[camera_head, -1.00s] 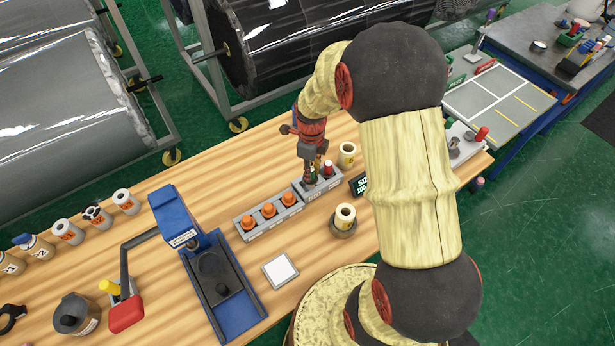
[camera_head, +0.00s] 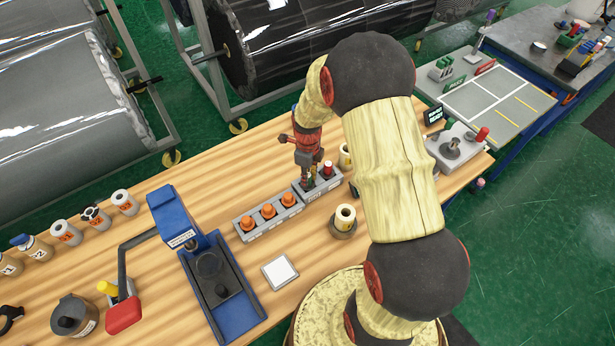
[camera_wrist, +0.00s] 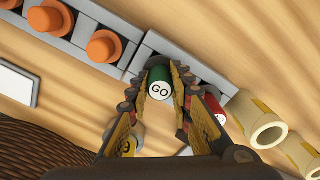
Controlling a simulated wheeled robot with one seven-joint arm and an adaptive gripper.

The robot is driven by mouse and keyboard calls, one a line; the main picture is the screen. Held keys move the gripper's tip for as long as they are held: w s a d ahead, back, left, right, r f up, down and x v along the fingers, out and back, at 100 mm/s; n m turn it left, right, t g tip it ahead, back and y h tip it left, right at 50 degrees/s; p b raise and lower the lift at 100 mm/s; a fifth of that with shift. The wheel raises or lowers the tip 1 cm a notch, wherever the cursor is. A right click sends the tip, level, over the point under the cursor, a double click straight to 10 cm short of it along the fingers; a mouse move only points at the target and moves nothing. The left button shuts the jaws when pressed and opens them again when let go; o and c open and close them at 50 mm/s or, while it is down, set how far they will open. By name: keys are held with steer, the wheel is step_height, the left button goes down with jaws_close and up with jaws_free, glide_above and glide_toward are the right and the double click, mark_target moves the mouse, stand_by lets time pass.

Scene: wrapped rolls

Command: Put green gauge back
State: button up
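The green gauge (camera_wrist: 159,82), with a white end marked GO, is between the fingertips of my gripper (camera_wrist: 160,76) in the wrist view. Both fingers appear to touch its sides. In the head view my gripper (camera_head: 308,180) points down over the left part of a small grey rack (camera_head: 321,192), and only a bit of green shows. Whether the gauge's lower end is inside a slot is hidden. A red gauge (camera_head: 328,168) stands in the rack just right of my gripper; it also shows, partly covered by a finger, in the wrist view (camera_wrist: 217,117).
A grey block with orange plugs (camera_head: 268,212) adjoins the rack on the left. A cream roll (camera_head: 345,213) stands in front, another (camera_head: 346,155) behind right. A white pad (camera_head: 280,271) and blue press (camera_head: 222,290) are nearer. Bare wood lies behind the rack.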

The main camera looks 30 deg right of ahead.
steer(key=o, duration=0.5)
steer(key=s+a+r+n, duration=0.1)
steer(key=r+n, duration=0.1)
steer(key=r, duration=0.5)
steer(key=s+a+r+n+t+p, duration=0.1)
steer(key=a+r+n, duration=0.1)
steer(key=r, duration=0.5)
steer(key=s+a+r+n, duration=0.1)
steer(key=r+n, duration=0.2)
steer(key=r, duration=0.4)
steer(key=s+a+r+n+t, duration=0.1)
steer(key=s+a+r+n, duration=0.2)
steer(key=n, duration=0.4)
steer(key=s+a+r+n+t, duration=0.2)
steer(key=s+a+r+n, duration=0.2)
steer(key=s+r+n, duration=0.2)
steer(key=s+a+r+n+t, duration=0.1)
steer(key=s+a+r+n, duration=0.2)
steer(key=s+r+n, duration=0.2)
steer(key=shift+s+a+n+t, duration=0.15)
steer(key=shift+s+n+t, duration=0.15)
steer(key=shift+s+n, duration=1.4)
steer(key=shift+w, duration=0.2)
